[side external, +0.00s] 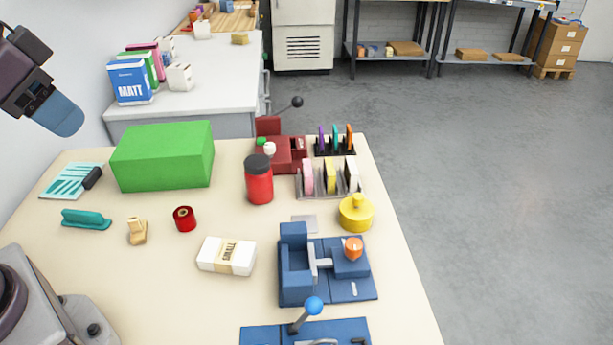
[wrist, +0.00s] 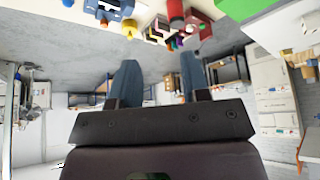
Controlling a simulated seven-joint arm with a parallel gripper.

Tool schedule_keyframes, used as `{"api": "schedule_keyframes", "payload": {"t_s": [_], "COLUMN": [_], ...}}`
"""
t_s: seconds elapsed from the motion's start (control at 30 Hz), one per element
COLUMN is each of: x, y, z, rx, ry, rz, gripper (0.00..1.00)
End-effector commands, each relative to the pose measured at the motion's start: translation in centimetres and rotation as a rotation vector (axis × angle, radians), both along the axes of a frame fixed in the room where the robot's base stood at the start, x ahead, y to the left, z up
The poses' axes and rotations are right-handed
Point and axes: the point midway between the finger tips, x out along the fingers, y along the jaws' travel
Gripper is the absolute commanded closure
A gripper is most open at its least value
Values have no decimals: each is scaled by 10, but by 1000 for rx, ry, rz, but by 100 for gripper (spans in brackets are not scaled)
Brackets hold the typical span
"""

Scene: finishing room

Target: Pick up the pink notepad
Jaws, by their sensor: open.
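The pink notepad (side external: 307,177) stands upright in the left slot of a grey rack (side external: 332,194) on the bench. A yellow pad (side external: 330,176) and a white pad (side external: 351,174) stand to its right in the same rack. My gripper (side external: 58,114) is high at the upper left of the side view, far from the rack. In the wrist view my gripper (wrist: 158,75) shows two blue fingers spread apart with nothing between them. The wrist view is upside down, and the notepad is too small there to tell for sure.
A red jar (side external: 259,180) stands left of the rack, a yellow weight (side external: 355,213) in front, and a dark red vise (side external: 281,152) and black holder (side external: 335,147) behind. A green box (side external: 163,156) stands at left. Blue fixtures (side external: 325,265) fill the front right.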

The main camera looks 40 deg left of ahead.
Motion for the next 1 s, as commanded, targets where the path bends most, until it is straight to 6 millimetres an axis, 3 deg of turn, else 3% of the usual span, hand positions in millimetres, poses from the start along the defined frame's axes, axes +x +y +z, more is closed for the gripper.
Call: {"api": "schedule_keyframes", "payload": {"t_s": [0.1, 0.17, 0.43, 0.57, 0.77, 1.0], "x": [0, 0, 1, 15, 71, 154], "y": [0, 0, 0, 4, 13, 11], "z": [0, 0, 0, 0, -8, -40], "rx": [0, 0, 6, 67, 308, 661], "ry": [0, 0, 4, 43, 181, 355], "rz": [0, 0, -5, -59, -276, -603], "gripper": [57, 49, 49, 49, 49, 49]}}
